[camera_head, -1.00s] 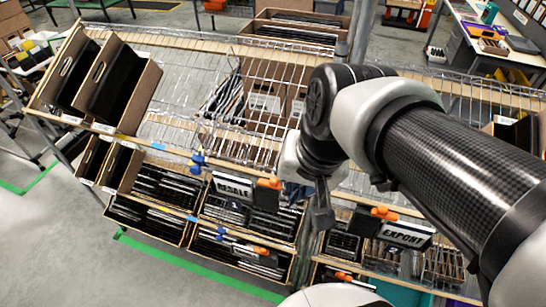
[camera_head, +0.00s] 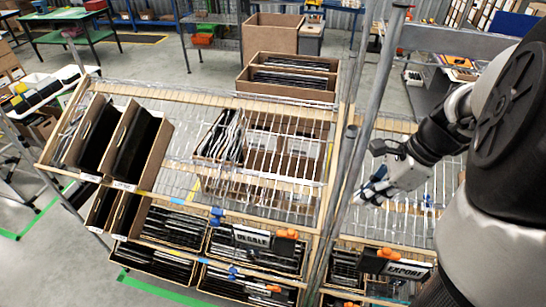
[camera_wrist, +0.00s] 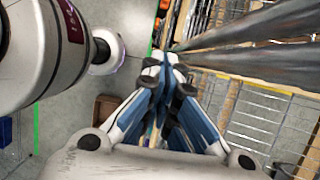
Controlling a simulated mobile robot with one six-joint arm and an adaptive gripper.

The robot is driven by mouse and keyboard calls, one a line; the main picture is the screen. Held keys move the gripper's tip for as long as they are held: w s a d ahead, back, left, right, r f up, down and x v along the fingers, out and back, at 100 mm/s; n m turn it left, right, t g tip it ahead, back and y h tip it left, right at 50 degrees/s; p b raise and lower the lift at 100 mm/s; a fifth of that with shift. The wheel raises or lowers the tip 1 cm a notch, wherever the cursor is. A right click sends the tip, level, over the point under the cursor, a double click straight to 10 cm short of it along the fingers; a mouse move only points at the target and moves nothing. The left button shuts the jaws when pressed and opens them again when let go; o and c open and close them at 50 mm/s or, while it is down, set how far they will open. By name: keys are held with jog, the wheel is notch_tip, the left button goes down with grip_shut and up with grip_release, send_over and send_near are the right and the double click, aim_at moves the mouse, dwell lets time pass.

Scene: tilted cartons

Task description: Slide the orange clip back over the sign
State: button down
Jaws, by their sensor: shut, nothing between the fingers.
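The RESALE sign (camera_head: 252,238) hangs on the front edge of the rack in the head view, with an orange clip (camera_head: 287,234) at its right end. The EXPORT sign (camera_head: 405,270) hangs further right, with an orange clip (camera_head: 388,253) at its upper left. I cannot tell exactly how far either clip overlaps its sign. My gripper (camera_head: 364,197) is above and behind the EXPORT sign, beside the metal posts, apart from both clips. In the wrist view its blue and white fingers (camera_wrist: 166,62) meet at the tips, shut and empty.
Grey metal posts (camera_head: 341,190) stand between the two rack bays, close to my gripper, and cross the wrist view (camera_wrist: 250,32). Tilted cartons (camera_head: 139,150) stand at the left. The wire shelf (camera_head: 290,170) is partly bare. More orange clips (camera_head: 273,288) sit lower.

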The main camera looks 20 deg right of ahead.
aim_at(291, 230)
jog(key=shift+s+a, duration=0.1)
jog(key=shift+s, duration=0.05)
jog(key=w+a+b+x, duration=0.1)
jog(key=b+x, duration=0.1)
jog(key=x, duration=0.8)
jog(key=w+a+r+b+x, duration=0.1)
jog(key=b+x, duration=0.1)
jog(key=x, duration=0.9)
jog(key=shift+w+a, duration=0.15)
jog(key=shift+a, duration=0.35)
jog(key=w+a, duration=0.1)
jog(key=a, duration=0.1)
jog(key=w+a, duration=0.1)
jog(key=a, duration=0.1)
jog(key=shift+w+p, duration=0.3)
jog(key=shift+p, duration=0.05)
jog(key=shift+d, duration=0.15)
